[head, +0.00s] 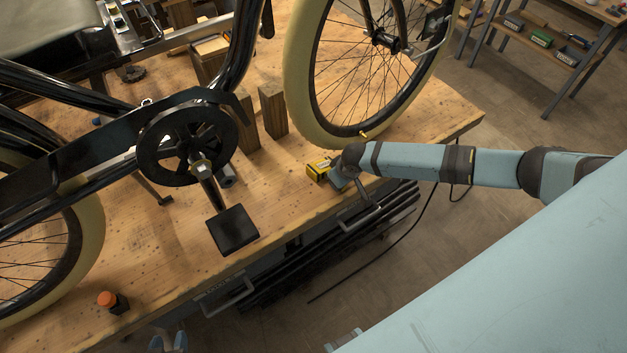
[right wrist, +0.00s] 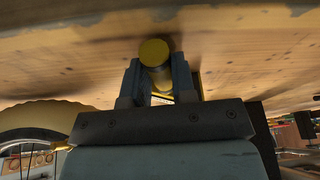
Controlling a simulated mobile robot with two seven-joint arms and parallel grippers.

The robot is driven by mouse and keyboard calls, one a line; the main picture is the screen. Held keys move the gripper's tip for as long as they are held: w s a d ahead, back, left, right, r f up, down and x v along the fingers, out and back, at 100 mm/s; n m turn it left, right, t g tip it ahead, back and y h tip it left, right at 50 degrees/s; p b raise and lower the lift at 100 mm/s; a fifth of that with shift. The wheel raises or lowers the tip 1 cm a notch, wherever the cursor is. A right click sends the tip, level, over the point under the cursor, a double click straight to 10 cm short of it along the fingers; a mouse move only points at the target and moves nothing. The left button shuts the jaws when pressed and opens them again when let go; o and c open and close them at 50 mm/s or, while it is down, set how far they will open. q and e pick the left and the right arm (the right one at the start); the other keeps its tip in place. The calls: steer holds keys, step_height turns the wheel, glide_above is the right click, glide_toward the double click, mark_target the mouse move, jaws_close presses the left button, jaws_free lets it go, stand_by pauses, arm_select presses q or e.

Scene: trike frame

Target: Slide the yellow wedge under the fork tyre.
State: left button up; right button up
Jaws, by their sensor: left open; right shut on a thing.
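The yellow wedge (head: 317,168) shows as a yellow and black block at the table's front edge, just on the near side of the cream fork tyre (head: 298,90). My right gripper (head: 335,177) is at the wedge; its arm comes in from the right. In the right wrist view the right gripper (right wrist: 157,82) is shut on a yellow piece with a round end (right wrist: 154,52), in front of the wooden tabletop. The tyre (right wrist: 35,118) is at lower left there. Whether the wedge touches the tabletop or tyre is unclear. My left gripper (head: 168,342) is open and empty at the bottom edge, away from the wedge.
The workbench (head: 270,190) carries the black trike frame, its crank and a pedal (head: 232,230). Wooden blocks (head: 272,110) stand left of the fork tyre. An orange-capped bottle (head: 107,299) stands at the front left. Drawer handles (head: 228,298) stick out below the bench edge.

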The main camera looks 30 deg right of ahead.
steer(key=shift+w+d, duration=0.25)
steer(key=shift+d, duration=0.9)
steer(key=shift+w+d, duration=0.2)
steer(key=shift+d, duration=1)
steer(key=shift+w+d, duration=0.25)
steer(key=shift+d, duration=0.9)
steer(key=shift+d, duration=0.15)
steer(key=shift+w+d+b, duration=0.2)
steer(key=shift+d+b, duration=0.05)
steer(key=shift+d, duration=0.65)
steer(key=shift+w+d+b, duration=0.2)
steer(key=shift+d, duration=0.7)
steer(key=o, duration=0.9)
